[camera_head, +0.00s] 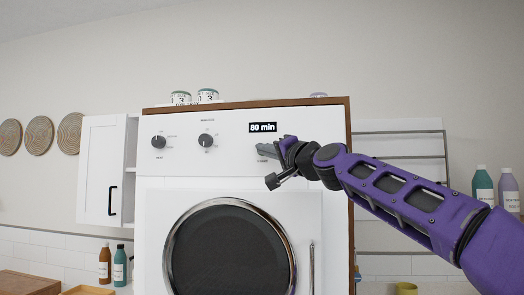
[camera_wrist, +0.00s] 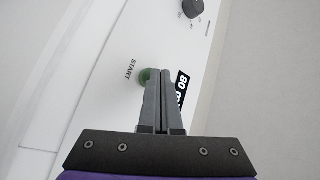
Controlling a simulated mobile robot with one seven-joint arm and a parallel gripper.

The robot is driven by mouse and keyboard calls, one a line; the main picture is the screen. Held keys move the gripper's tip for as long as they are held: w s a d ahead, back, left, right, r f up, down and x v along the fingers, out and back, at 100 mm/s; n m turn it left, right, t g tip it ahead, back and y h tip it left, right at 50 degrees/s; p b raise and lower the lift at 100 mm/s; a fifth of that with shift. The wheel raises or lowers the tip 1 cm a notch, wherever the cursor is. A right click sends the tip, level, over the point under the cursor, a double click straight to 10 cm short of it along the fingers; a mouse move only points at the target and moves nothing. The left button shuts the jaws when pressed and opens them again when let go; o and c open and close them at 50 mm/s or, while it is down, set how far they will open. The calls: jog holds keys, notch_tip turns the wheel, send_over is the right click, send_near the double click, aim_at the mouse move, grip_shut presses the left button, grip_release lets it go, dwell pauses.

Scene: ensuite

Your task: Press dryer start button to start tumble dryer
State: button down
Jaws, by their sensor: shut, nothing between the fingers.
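The white tumble dryer (camera_head: 225,165) stands upright in the head view, with a control panel above its round dark door (camera_head: 230,250). The display (camera_head: 263,127) reads "80 min". In the wrist view the green start button (camera_wrist: 144,76) sits beside the printed word "START", partly covered by a finger.
Two knobs (camera_head: 158,142) (camera_head: 206,140) are on the panel's left. A vertical door handle (camera_head: 312,268) is below my gripper. A white cabinet (camera_head: 101,170) stands left, and shelves with bottles (camera_head: 483,188) are at the right. Jars (camera_head: 207,96) stand on top.

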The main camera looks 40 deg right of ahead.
jog(key=shift+d, duration=0.15)
jog(key=shift+s+a+b, duration=0.55)
jog(key=shift+a, duration=0.15)
jog(key=s+a+b, duration=0.2)
jog(key=s+a, duration=0.2)
jog(key=shift+a, duration=0.3)
dwell(0.4)
dwell(0.5)
